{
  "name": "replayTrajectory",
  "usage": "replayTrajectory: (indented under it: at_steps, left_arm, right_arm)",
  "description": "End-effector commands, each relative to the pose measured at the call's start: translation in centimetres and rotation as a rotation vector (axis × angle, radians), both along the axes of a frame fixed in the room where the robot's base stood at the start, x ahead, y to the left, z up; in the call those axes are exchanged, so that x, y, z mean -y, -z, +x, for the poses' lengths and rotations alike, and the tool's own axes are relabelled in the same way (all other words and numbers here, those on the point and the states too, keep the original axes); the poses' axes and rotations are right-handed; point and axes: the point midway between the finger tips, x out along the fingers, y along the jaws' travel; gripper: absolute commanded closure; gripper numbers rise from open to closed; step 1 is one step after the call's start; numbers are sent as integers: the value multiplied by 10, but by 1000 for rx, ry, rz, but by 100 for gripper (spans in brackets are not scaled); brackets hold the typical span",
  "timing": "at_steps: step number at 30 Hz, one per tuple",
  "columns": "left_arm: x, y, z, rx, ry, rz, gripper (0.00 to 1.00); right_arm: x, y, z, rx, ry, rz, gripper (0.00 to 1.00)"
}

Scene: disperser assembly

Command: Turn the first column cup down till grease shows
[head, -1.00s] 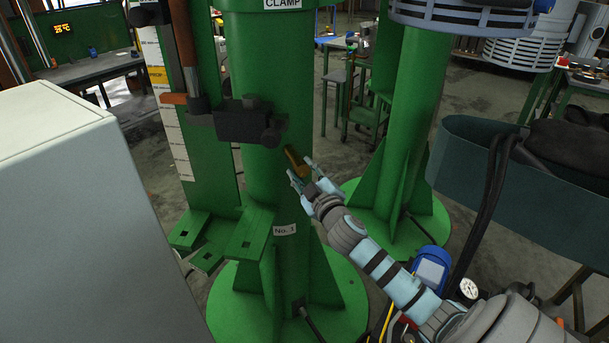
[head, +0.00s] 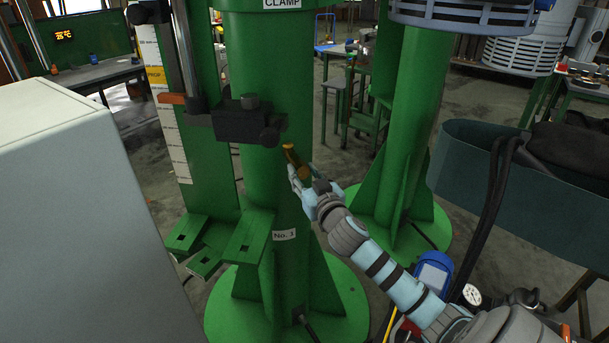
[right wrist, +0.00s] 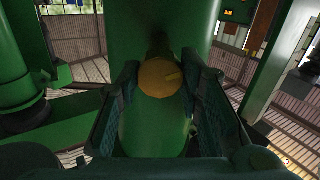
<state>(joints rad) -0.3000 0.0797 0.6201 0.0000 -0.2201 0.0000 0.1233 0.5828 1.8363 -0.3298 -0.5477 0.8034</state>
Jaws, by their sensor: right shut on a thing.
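The first column cup is a small brass-coloured cup (head: 290,154) on the side of the green column (head: 275,75), just above the "No. 1" label. In the right wrist view the cup's round brass face (right wrist: 158,78) sits between the two fingers, with a small raised mark at its right side. My right gripper (head: 300,175) is shut on the cup, coming from the lower right. In the right wrist view its dark fingers (right wrist: 158,95) stand on both sides of the cup. I cannot make out any grease at this size. My left gripper is not in view.
A dark clamp block (head: 238,122) is on the column above and left of the cup. A light grey cabinet (head: 80,220) fills the left front. A second green column (head: 405,120) stands behind on the right, with a teal bin (head: 500,195) beside it.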

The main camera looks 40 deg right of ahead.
Motion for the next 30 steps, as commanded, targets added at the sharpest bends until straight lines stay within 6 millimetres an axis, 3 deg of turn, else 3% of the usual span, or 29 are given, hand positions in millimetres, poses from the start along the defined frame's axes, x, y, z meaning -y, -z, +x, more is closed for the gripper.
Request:
replayTrajectory:
  at_steps: [14,15,18,30]
  left_arm:
    - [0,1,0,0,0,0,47]
    - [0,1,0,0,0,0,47]
    - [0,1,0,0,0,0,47]
    - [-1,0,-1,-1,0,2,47]
  right_arm:
    - [0,3,0,-1,1,19,95]
    - [0,3,0,-1,1,19,64]
    - [0,2,0,0,1,19,48]
    - [-1,1,-8,0,1,11,47]
